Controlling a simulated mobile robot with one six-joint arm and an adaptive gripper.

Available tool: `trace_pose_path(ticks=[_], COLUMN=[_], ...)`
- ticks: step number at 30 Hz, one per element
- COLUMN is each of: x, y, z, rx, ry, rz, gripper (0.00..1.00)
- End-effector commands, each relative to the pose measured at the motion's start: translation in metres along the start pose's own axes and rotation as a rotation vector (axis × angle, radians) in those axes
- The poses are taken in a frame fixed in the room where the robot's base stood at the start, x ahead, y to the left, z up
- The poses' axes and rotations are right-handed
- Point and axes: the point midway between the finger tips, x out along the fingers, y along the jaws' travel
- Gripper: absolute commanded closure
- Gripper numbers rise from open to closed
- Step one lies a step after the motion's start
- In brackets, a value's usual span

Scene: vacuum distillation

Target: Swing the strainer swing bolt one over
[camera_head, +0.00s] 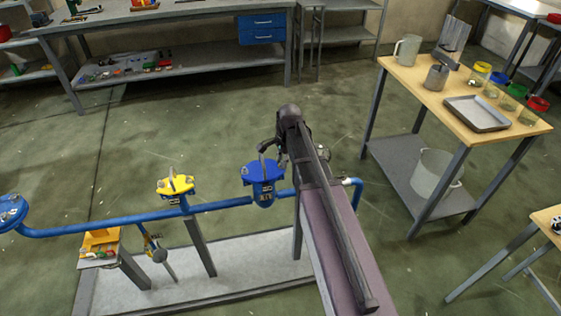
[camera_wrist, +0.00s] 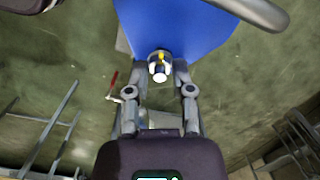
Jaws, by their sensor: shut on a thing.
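The blue strainer (camera_head: 264,184) sits in the blue pipe line, with a lid and a raised handle on top. In the wrist view its blue body (camera_wrist: 170,28) fills the top middle. The swing bolt (camera_wrist: 159,68), a small metal piece with a yellow mark and a pale round end, shows against the strainer's edge. My gripper (camera_wrist: 165,78) is shut on the swing bolt, one finger on each side of it. In the head view my gripper (camera_head: 281,150) is at the right side of the strainer lid, partly hidden by my arm.
A yellow-topped fitting (camera_head: 176,186) stands left on the blue pipe (camera_head: 130,222). A red-handled valve (camera_wrist: 113,86) is left of my fingers. A grey curved handle (camera_wrist: 262,14) arches over the strainer. A wooden-topped table (camera_head: 410,75) with vessels and a tray stands right.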

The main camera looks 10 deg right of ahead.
Motion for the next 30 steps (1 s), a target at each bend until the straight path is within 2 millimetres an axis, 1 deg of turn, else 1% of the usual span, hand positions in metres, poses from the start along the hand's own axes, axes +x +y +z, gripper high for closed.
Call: trace_pose_path(ticks=[3,9,19,20,21,30], x=[0.0021,0.0017,0.001,0.001,0.001,0.0008], y=[0.0031,0.0051,0.0052,0.0052,0.0052,0.0045], z=[-0.0057,-0.0097,-0.0091,-0.0091,-0.0091,-0.0093], rx=[0.002,0.0,-0.002,-0.002,-0.002,-0.002], ry=[-0.066,-0.138,-0.146,-0.146,-0.146,-0.145], rz=[-0.026,-0.056,-0.059,-0.059,-0.059,-0.06], gripper=[1.0,1.0,1.0,0.61,0.53,0.53])
